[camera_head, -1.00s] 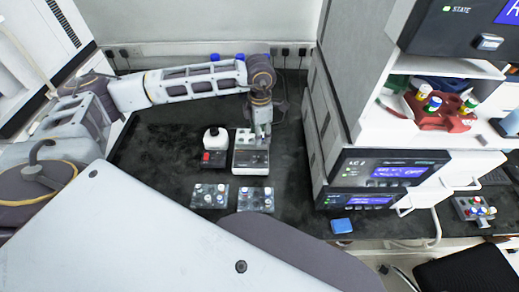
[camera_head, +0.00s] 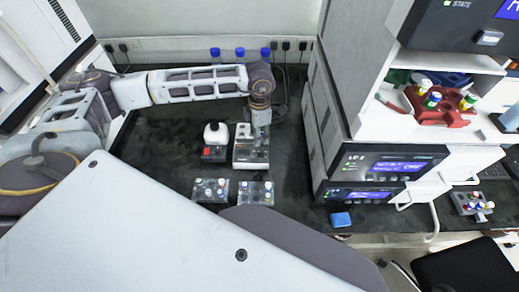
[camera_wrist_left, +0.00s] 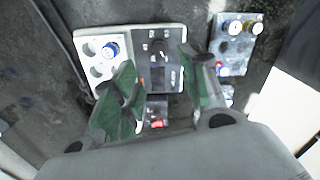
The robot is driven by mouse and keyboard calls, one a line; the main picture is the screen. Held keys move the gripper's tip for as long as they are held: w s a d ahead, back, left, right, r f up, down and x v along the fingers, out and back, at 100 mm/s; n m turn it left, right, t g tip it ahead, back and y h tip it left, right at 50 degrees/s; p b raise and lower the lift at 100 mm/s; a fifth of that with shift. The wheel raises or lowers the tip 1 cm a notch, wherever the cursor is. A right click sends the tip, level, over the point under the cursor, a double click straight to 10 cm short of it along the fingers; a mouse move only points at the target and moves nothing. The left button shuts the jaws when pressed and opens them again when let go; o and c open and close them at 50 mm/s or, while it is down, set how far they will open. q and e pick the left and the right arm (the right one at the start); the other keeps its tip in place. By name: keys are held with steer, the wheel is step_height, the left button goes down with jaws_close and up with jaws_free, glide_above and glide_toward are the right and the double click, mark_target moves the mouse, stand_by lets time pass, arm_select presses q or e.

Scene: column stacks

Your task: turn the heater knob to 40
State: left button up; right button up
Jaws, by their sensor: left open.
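The heater (camera_head: 240,157) is a white unit on the dark bench, partly hidden under my left gripper in the head view. In the wrist view its dark panel carries a round black knob (camera_wrist_left: 157,47) with white markings around it, too small to read surely. A white block (camera_wrist_left: 92,48) with round holes and a blue-capped vial sits left of the panel there. My left gripper (camera_wrist_left: 157,66) is open and empty above the panel, its green-padded fingers spread to either side of the knob. Contact with the knob cannot be told. My right gripper is in neither view.
A white device with a red display (camera_head: 214,140) stands just left of the heater. Two racks of capped vials (camera_head: 210,190) (camera_head: 255,192) lie in front. Blue-capped bottles (camera_head: 240,54) stand behind the arm. Stacked instruments (camera_head: 385,165) rise at the right, with a blue block (camera_head: 341,219) before them.

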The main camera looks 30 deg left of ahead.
mark_target(259, 151)
arm_select(q)
step_height(259, 151, down, 8)
steer(key=shift+r+p, duration=0.1)
steer(key=shift+p, duration=0.3)
steer(key=shift+f, duration=1.15)
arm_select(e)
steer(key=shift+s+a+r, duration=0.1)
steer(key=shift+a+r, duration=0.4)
arm_select(q)
steer(key=c, duration=0.8)
jaws_close()
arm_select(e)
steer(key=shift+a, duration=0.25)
